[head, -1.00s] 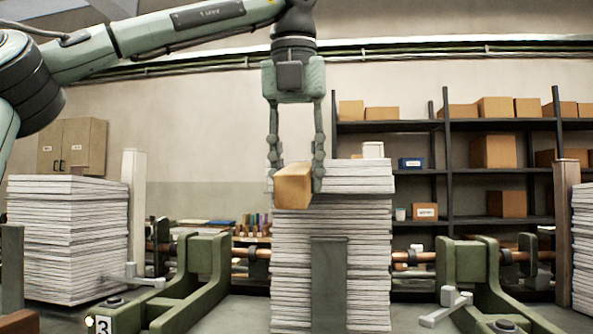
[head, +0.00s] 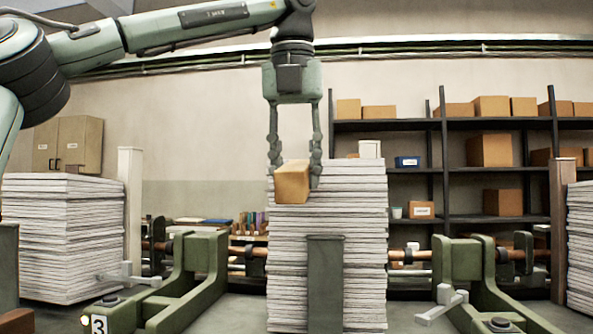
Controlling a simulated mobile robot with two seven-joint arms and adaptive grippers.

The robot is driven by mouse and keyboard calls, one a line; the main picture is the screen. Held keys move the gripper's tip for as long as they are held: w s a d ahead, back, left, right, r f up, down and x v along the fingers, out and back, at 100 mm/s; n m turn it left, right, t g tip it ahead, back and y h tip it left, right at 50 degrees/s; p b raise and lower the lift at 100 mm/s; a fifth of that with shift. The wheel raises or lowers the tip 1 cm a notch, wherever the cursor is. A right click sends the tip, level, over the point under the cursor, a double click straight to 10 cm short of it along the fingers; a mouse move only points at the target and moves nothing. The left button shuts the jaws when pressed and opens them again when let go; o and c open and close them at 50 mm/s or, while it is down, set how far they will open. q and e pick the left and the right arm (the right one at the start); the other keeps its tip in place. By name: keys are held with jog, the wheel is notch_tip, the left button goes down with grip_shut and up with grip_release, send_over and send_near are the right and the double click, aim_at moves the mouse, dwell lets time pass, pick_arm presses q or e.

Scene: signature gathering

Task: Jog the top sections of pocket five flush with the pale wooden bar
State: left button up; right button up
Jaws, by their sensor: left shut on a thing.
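A tall stack of white printed sections (head: 355,215) stands in the middle pocket, behind a green upright post (head: 325,285). Its top sections (head: 352,178) look roughly in line with those below. My left gripper (head: 294,178) points down at the upper left of the stack, shut on the pale wooden bar (head: 293,186). The bar's end faces me, against or just in front of the upper sections; I cannot tell if it touches. It hides part of the stack. No label shows which pocket is five. My right gripper is out of view.
Another stack (head: 65,240) stands at left, and one (head: 580,245) is cut off at right. Shelves with boxes (head: 490,150) stand behind.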

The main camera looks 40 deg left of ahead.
aim_at(291, 169)
pick_arm(q)
jog(key=shift+s+d+r, duration=0.3)
jog(key=shift+s+d, duration=0.15)
jog(key=shift+s, duration=0.3)
jog(key=shift+s+d+r, duration=0.3)
jog(key=shift+s+d, duration=0.2)
jog(key=shift+s, duration=0.3)
jog(key=shift+s+d+r, duration=0.3)
jog(key=shift+s+d, duration=0.15)
jog(key=shift+s, duration=0.3)
jog(key=shift+w, duration=0.1)
jog(key=w+a, duration=0.1)
jog(key=w+a+f, duration=0.1)
jog(key=w, duration=0.1)
jog(key=w+a+f, duration=0.1)
jog(key=w, duration=0.1)
jog(key=shift+s+d, duration=0.1)
jog(key=shift+s, duration=0.2)
